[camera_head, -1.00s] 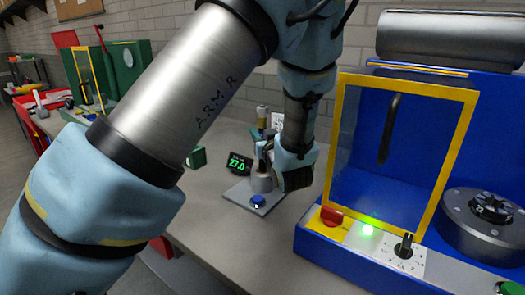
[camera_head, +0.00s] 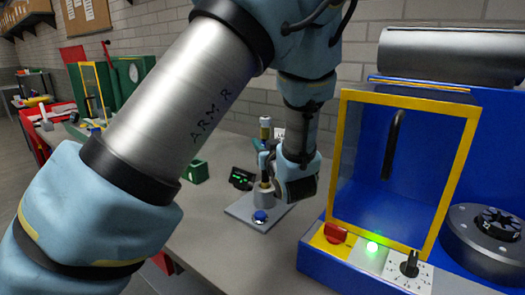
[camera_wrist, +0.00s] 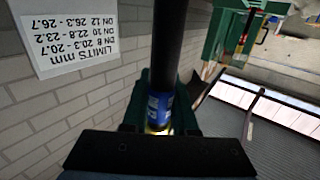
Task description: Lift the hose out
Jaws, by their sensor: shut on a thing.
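My gripper (camera_head: 267,172) is shut on the hose, just above the gauge stand. In the head view, the hose's upper end with a brass-coloured fitting (camera_head: 265,123) rises upright behind my gripper. The wrist view shows the black hose (camera_wrist: 168,45) with a blue band (camera_wrist: 159,108), held between the dark jaws. The gauge stand (camera_head: 242,209) is a grey plate with a grey round socket (camera_head: 264,199) and a blue button (camera_head: 260,216). A brass-coloured part shows between my gripper and the socket. I cannot tell whether the lower end is clear of the socket.
A small display (camera_head: 242,178) and a green block (camera_head: 195,171) stand left of the stand. A blue machine with a yellow-framed guard (camera_head: 345,150) stands close on the right. A limits sheet (camera_wrist: 65,42) hangs on the brick wall.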

